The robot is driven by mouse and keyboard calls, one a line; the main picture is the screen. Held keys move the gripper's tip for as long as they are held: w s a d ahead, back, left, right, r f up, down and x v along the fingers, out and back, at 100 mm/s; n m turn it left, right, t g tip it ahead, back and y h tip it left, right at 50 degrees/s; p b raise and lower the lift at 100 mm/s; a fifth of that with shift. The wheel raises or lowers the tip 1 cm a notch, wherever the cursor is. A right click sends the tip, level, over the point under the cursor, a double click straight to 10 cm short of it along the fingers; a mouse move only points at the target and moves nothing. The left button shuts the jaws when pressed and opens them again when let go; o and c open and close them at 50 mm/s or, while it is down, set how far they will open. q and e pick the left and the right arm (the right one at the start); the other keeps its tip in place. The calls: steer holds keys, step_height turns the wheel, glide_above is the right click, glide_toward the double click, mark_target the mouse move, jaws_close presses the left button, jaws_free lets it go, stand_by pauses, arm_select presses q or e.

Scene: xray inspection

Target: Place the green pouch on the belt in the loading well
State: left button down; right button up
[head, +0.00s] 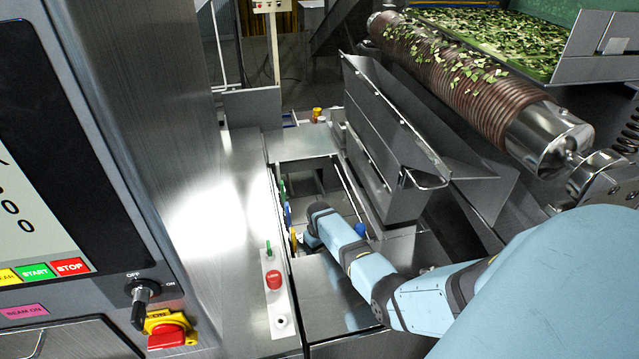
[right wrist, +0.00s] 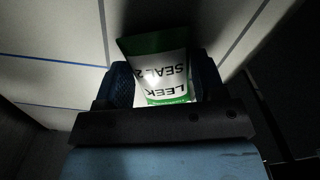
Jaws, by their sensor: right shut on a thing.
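The green and white pouch (right wrist: 157,66), printed "LEEK SEAL 2", shows in the right wrist view between the dark blue finger pads of my right gripper (right wrist: 154,86). The gripper is shut on it. A pale surface with blue lines (right wrist: 48,28), which looks like the belt, lies beyond the pouch; I cannot tell whether the pouch touches it. In the head view my right arm reaches down into the loading well (head: 305,165). There the gripper's fingers and the pouch are hidden. My left gripper is not in view.
A control panel with a red stop button (head: 70,267) stands at the left. A smaller panel with a red button (head: 274,280) borders the well. A steel chute (head: 395,150) rises right of the well, below a ribbed roller (head: 460,75) with leaf scraps.

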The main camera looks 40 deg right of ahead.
steer(key=shift+f, duration=0.15)
steer(key=o, duration=1)
step_height(320, 180, up, 12)
steer(key=shift+r+p, duration=0.2)
steer(key=shift+p, duration=0.15)
